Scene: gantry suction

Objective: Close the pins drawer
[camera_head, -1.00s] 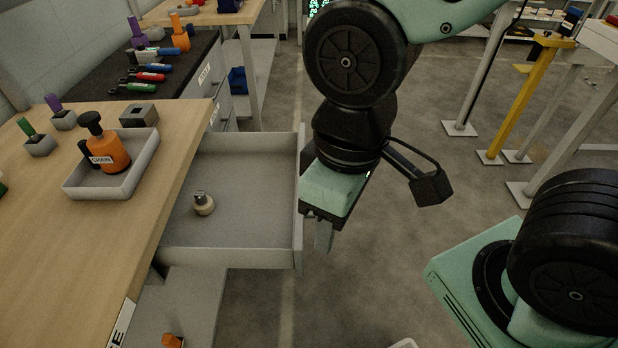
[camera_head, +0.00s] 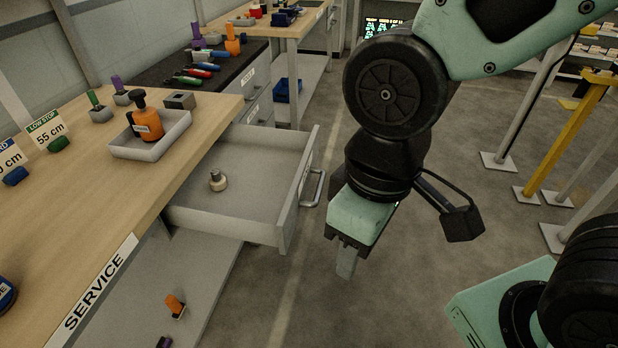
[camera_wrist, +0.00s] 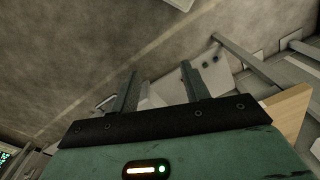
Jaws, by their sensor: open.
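A grey drawer (camera_head: 245,205) is pulled out from under the wooden service bench. Its front panel (camera_head: 298,190) carries a metal handle (camera_head: 316,188) on the outer face. A small beige, round-based object (camera_head: 217,180) stands inside the drawer. I cannot read a label that names this the pins drawer. My gripper (camera_head: 346,262) is to the right of the drawer front, apart from the handle, and points downward. In the wrist view its two fingers (camera_wrist: 160,85) are spread with nothing between them.
A tray (camera_head: 160,145) holding an orange bottle (camera_head: 145,117) sits on the service bench (camera_head: 95,190). Orange and purple pieces lie on the shelf below. A dark-topped bench with tools stands behind. Open floor (camera_head: 370,310) lies right of the drawer; a yellow post (camera_head: 565,140) stands farther right.

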